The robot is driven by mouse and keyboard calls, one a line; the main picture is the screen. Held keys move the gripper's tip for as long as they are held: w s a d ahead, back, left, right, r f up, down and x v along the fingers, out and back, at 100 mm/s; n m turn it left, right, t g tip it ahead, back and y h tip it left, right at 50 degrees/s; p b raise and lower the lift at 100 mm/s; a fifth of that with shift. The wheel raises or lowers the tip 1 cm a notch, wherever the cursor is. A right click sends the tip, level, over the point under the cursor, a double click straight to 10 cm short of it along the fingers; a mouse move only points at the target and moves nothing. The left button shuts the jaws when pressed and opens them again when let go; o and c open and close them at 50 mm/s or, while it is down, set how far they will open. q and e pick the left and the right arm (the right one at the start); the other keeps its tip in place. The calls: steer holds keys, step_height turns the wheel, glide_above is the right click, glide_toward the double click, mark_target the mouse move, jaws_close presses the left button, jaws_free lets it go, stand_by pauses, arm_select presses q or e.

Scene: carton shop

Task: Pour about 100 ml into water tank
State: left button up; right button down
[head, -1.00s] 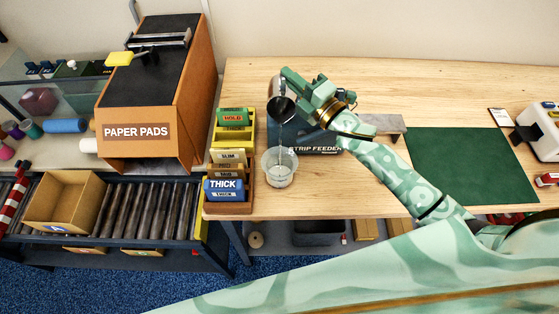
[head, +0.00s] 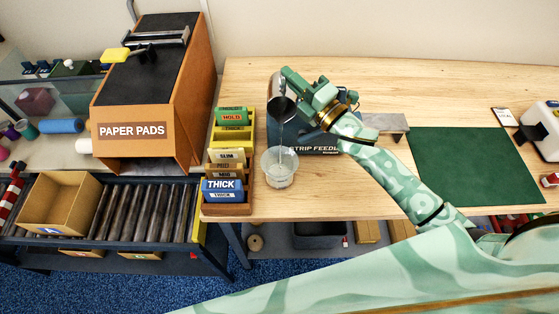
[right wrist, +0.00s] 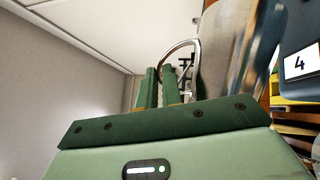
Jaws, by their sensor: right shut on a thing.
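My right gripper (head: 307,93) is shut on a metal jug (head: 283,106) and holds it tilted, mouth down, above the bench. In the right wrist view the jug's body (right wrist: 222,50) and its curved handle (right wrist: 182,46) show at the fingers (right wrist: 160,88). A thin stream of water (head: 281,135) falls from the jug's lip into a clear round tub, the water tank (head: 277,170), which stands upright below on the bench. The jug and the tank are apart. The exact water level in the tank is hard to read. My left gripper is not in view.
A strip feeder (head: 318,150) stands just behind the tank. A rack of labelled cards (head: 229,170) is close to its left. A green mat (head: 475,165) lies right on the bench (head: 350,205). A paper pads dispenser (head: 150,110) stands at left above a roller conveyor (head: 130,215).

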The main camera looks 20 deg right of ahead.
steer(key=w+r+p, duration=0.1)
steer(key=p, duration=0.1)
steer(key=w+d+r+m+h+p, duration=0.1)
steer(key=p, duration=0.1)
steer(key=shift+w+d+r+p, duration=0.1)
steer(key=shift+w+r+p, duration=0.15)
steer(key=shift+r+p, duration=0.1)
steer(key=w+d+m+g+p, duration=0.1)
steer(key=p, duration=0.2)
steer(key=w+m+g+h+p, duration=0.1)
steer(key=p, duration=0.3)
steer(key=shift+w+d+r+m, duration=0.2)
steer(key=shift+d+r+m, duration=0.1)
steer(key=shift+d, duration=0.05)
steer(key=shift+f, duration=0.4)
steer(key=shift+w+d+r+m+g+p, duration=0.1)
steer(key=shift+w+r+m+g+p, duration=0.25)
steer(key=shift+p, duration=0.6)
steer(key=shift+w+d+f+h+p, duration=0.1)
steer(key=shift+f+h+p, duration=0.2)
steer(key=shift+f, duration=0.05)
steer(key=shift+f+m+g, duration=0.25)
steer(key=shift+f, duration=0.05)
